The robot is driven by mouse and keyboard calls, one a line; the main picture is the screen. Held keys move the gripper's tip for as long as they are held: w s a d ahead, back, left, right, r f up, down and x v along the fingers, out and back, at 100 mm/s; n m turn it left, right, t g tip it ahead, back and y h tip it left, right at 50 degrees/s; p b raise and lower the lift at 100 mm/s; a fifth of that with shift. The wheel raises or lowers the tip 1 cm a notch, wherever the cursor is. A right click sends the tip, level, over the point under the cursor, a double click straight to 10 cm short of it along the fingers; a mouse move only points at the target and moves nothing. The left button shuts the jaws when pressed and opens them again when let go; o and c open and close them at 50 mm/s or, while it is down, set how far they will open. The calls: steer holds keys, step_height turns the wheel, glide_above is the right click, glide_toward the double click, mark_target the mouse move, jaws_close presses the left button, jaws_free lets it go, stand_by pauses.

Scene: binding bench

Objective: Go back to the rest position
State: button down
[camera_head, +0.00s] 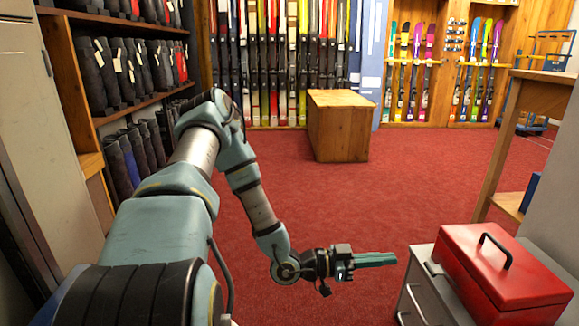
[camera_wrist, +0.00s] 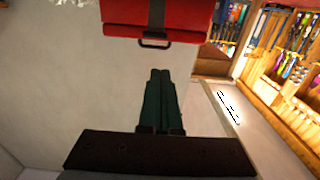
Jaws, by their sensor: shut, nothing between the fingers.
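My gripper (camera_head: 376,259) is stretched out low over the red carpet in the head view, its fingers pointing right. The green fingers lie together with nothing between them. They also show in the wrist view, where my gripper (camera_wrist: 160,75) is shut and empty. The fingertips are apart from the red toolbox and end near the left side of the grey drawer cabinet in the head view.
A red toolbox (camera_head: 507,268) sits on a grey drawer cabinet (camera_head: 421,275) at the lower right. A wooden bench (camera_head: 339,126) stands mid-floor. Boot shelves (camera_head: 120,60) line the left wall, and ski racks the back. The red carpet (camera_head: 345,200) between is clear.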

steer(key=w+a+f+n+t+y, duration=0.3)
steer(key=w+a+n+t+y, duration=0.1)
steer(key=w+a+y, duration=0.85)
steer(key=s+a+r+n+y, duration=0.15)
steer(key=a+r+n, duration=0.25)
steer(key=a, duration=0.4)
steer(key=s+a+r+n+y, duration=0.1)
steer(key=a+r+n+y, duration=0.25)
steer(key=a, duration=0.45)
steer(key=s+a+r+n+g, duration=0.1)
steer(key=s+a+r+n, duration=0.45)
steer(key=s+r, duration=0.3)
step_height(320, 180, up, 35)
steer(key=p, duration=3.6)
steer(key=shift+s+d, duration=0.15)
steer(key=shift+d, duration=0.2)
steer(key=shift+y, duration=0.25)
